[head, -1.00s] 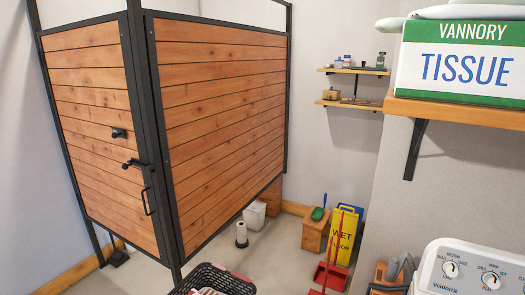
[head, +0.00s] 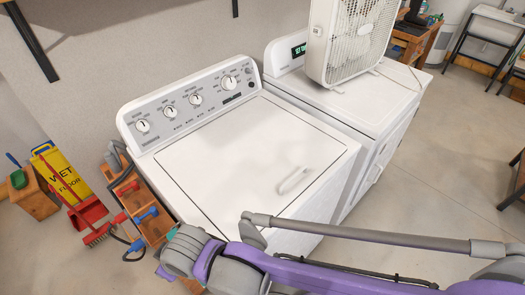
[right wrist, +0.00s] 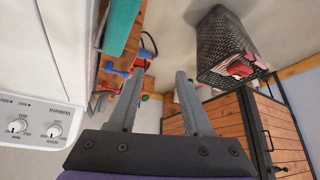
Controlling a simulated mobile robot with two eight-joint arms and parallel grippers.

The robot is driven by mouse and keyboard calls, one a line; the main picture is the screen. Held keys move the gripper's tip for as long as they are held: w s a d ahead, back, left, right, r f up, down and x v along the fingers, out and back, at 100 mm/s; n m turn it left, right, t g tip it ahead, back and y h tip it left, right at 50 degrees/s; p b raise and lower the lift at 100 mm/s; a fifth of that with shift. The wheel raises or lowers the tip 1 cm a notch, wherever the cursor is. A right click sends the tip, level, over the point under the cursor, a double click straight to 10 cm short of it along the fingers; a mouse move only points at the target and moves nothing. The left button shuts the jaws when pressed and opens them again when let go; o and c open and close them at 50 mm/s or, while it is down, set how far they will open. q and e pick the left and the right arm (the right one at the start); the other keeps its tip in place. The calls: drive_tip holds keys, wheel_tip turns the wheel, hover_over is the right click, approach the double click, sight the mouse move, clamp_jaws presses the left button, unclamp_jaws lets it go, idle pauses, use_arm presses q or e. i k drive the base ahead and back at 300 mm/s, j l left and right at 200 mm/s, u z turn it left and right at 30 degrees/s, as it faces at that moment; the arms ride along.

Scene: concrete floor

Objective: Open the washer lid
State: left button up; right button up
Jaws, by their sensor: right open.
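The white washer (head: 130,110) stands in the middle of the head view, with a row of knobs along its back panel. Its flat lid (head: 240,150) is shut, with a recessed handle (head: 295,180) near the front right corner. My purple and grey right arm crosses the bottom of the head view in front of the washer. In the right wrist view my right gripper (right wrist: 160,82) is open and empty, its fingers apart. It is beside the washer, whose knob panel (right wrist: 38,125) shows at the left. My left gripper is not in view.
A white dryer (head: 345,95) with a box fan (head: 350,40) on top stands right of the washer. A wooden tool rack (head: 145,210), red dustpan (head: 88,212) and yellow wet-floor sign (head: 62,178) are at the left. A dark basket (right wrist: 228,50) shows in the wrist view.

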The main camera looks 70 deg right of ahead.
sight(258, 156)
drive_tip(key=z, duration=2.25)
drive_tip(key=k, duration=0.45)
drive_tip(key=u, duration=0.4)
drive_tip(key=k+u, duration=0.15)
drive_tip(key=u, duration=0.2)
drive_tip(key=j+u, duration=0.1)
drive_tip(key=u, duration=0.3)
drive_tip(key=l+u, duration=0.3)
drive_tip(key=l, duration=1.6)
drive_tip(key=k, duration=0.05)
